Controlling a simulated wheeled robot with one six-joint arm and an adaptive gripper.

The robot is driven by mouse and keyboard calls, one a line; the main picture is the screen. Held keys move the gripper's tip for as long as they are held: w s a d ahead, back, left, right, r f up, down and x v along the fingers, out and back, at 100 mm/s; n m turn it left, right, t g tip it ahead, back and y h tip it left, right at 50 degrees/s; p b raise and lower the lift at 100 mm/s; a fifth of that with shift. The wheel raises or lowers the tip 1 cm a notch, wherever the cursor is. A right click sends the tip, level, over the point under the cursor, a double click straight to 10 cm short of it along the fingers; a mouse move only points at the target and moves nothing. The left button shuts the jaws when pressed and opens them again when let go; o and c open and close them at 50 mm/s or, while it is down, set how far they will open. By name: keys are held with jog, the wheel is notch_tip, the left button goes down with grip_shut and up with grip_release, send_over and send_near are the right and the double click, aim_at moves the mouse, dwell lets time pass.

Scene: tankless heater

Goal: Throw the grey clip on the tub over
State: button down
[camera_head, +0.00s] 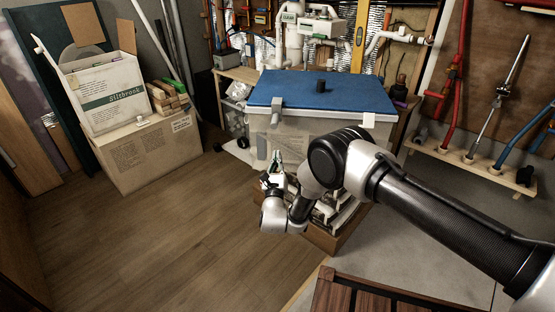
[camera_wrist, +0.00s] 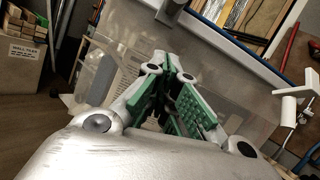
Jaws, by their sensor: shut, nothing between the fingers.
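The tub (camera_head: 300,128) is translucent and has a blue lid (camera_head: 335,88) on top with a small black knob. The grey clip (camera_head: 277,108) sits at the lid's front left edge and reaches down the tub's front. The grey clip also shows at the top of the wrist view (camera_wrist: 171,10). My gripper (camera_head: 276,160) is in front of the tub, below the clip and apart from it. In the wrist view its green-padded fingers (camera_wrist: 168,68) are together, with nothing held. Part of the tub's front is hidden behind my arm.
A cardboard box (camera_head: 150,155) with a white carton (camera_head: 105,95) stands at the left. Pipes and a wooden rack (camera_head: 470,165) are at the right. The wooden floor at the left front is clear.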

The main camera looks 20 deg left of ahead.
jog(key=w+a+r, duration=0.2)
jog(key=w+r, duration=0.3)
jog(key=r, duration=0.1)
jog(key=shift+w, duration=0.35)
jog(key=shift+a, duration=0.1)
